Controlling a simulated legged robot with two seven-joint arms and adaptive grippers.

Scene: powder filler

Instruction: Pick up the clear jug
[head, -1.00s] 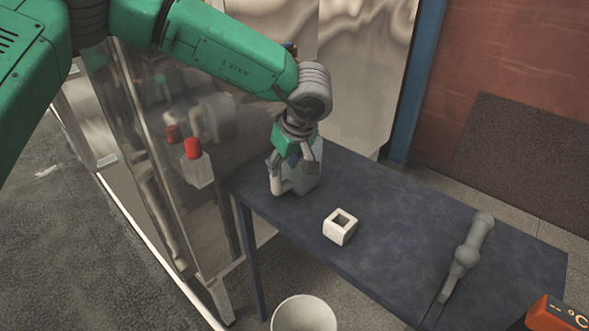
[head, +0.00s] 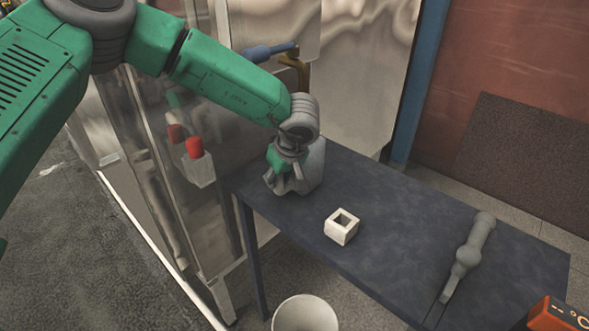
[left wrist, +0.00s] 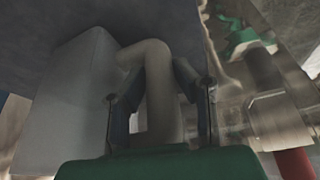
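The clear jug (head: 311,178) is a pale, cloudy container standing on the far left end of the dark table. My left gripper (head: 284,184) is down at its left side and hides part of it. In the left wrist view, the jug's body (left wrist: 70,105) is at left and its curved handle (left wrist: 160,95) runs between the two dark fingers of my left gripper (left wrist: 160,85). The fingers look closed in against both sides of the handle. The jug still appears to rest on the table. My right gripper is not in view.
A white hollow block (head: 341,227) and a grey tool-like object (head: 468,258) lie on the dark table (head: 400,225). A glass-panelled machine with a red button (head: 194,147) stands at left. A white bucket (head: 305,314) is below the front edge. An orange device (head: 558,314) is at lower right.

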